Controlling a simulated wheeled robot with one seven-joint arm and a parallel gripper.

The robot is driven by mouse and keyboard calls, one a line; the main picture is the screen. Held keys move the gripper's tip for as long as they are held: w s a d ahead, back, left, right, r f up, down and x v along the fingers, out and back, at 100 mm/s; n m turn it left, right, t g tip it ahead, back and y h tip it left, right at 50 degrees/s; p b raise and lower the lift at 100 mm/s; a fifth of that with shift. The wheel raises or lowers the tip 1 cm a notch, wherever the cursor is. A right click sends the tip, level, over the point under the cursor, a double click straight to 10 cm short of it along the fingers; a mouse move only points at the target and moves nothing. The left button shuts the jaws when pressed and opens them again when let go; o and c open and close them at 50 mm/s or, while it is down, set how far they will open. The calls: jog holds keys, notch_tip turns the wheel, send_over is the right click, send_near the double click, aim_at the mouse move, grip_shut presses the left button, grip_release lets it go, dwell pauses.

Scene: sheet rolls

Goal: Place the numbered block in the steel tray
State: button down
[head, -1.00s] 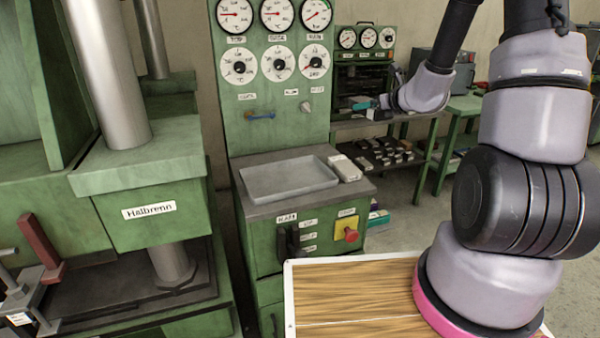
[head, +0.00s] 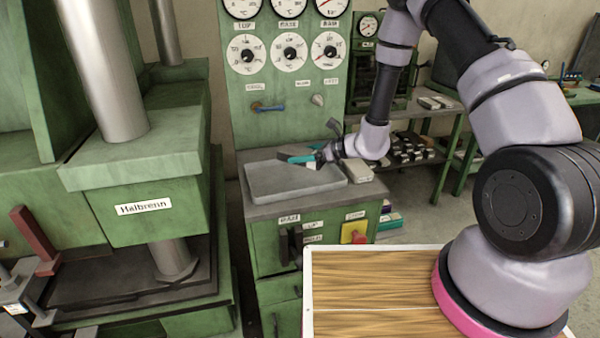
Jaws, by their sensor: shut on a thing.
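The steel tray (head: 262,182) is a shallow grey rectangle on top of the green control cabinet, in the middle of the head view. My gripper (head: 302,158) is over the back right part of the tray, reaching in from the right. It is shut on a small dark piece, the numbered block (head: 287,155), with teal showing beside it. The piece appears to be above the tray floor, but the exact gap is hard to judge. No number can be read at this size, and my gripper hides part of the block.
A pale box (head: 358,170) sits on the cabinet just right of the tray. Gauges and a blue-handled lever (head: 267,107) are on the panel behind. The green press (head: 140,190) stands left. A shelf (head: 410,150) with small metal parts is behind right.

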aim_at(302, 176)
jog(key=shift+f, duration=2.8)
jog(key=shift+f, duration=0.1)
grip_release()
jog(key=shift+f, duration=0.1)
jog(key=shift+r, duration=0.2)
jog(key=v, duration=1.2)
jog(key=s+r+n+g, duration=0.3)
jog(key=s+r+n, duration=0.15)
jog(key=r, duration=0.65)
jog(key=s+r+n+g, duration=0.2)
jog(key=s+r+n, duration=0.3)
jog(key=r, duration=0.7)
jog(key=s+d+r+n+t+h, duration=0.6)
jog(key=s+d+r+n+h, duration=0.3)
jog(key=s+d+r, duration=0.4)
notch_tip(302, 176, up, 3)
jog(key=shift+s+d+f+h, duration=0.1)
jog(key=shift+s+d+h, duration=0.4)
jog(key=shift+d, duration=0.65)
